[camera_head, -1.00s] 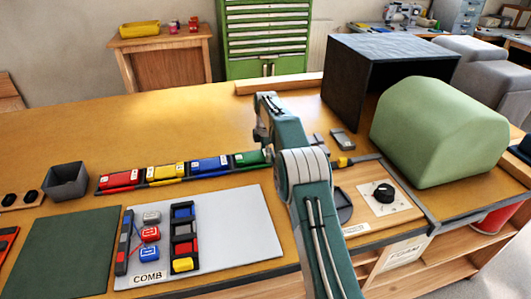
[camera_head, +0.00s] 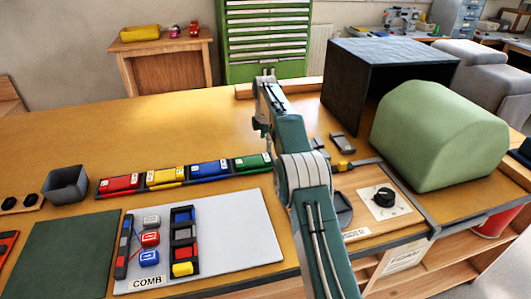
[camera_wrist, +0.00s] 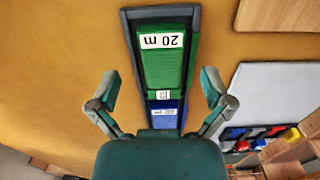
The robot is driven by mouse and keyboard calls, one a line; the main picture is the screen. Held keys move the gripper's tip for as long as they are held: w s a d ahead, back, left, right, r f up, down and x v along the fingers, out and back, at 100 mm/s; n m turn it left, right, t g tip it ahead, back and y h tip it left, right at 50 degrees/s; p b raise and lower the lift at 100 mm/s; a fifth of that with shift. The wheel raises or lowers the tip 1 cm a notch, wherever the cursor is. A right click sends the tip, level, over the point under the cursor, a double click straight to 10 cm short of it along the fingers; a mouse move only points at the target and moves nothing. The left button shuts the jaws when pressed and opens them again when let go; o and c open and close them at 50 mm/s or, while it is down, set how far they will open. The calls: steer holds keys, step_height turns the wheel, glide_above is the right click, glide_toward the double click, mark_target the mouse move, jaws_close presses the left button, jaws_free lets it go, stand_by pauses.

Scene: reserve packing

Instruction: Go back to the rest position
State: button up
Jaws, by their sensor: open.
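My gripper (camera_wrist: 160,84) is open and empty in the wrist view, its two fingers spread wide on either side of the picture. Below it lies a green block marked "20 m" (camera_wrist: 163,68), with a blue block (camera_wrist: 164,108) beyond it in the same dark rack. In the head view my arm reaches up from the bottom, and its end hangs above the table behind the green block (camera_head: 252,162). The fingers are mostly hidden there.
The rack also holds red (camera_head: 120,183), yellow (camera_head: 165,175) and blue (camera_head: 209,168) blocks. A grey board marked "COMB" (camera_head: 240,235) bears small coloured parts. A dark open box (camera_head: 346,75) and a green rounded cover (camera_head: 440,135) stand right. The table's back left is clear.

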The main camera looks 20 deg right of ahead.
steer(key=shift+r, duration=0.6)
steer(key=s+a+r+m+t, duration=0.3)
steer(key=s+r+m, duration=0.6)
steer(key=s+r, duration=0.9)
steer(key=s+f+m+t, duration=0.1)
steer(key=s+f+m, duration=0.1)
steer(key=s, duration=0.7)
steer(key=s+a+f+m, duration=0.1)
steer(key=s+f+m, duration=0.2)
steer(key=s, duration=0.6)
steer(key=s+f+m+t, duration=0.1)
steer(key=s+m, duration=0.3)
steer(key=s, duration=0.6)
steer(key=shift+a+f+t, duration=0.3)
steer(key=shift+a+f, duration=0.05)
steer(key=shift+f, duration=0.5)
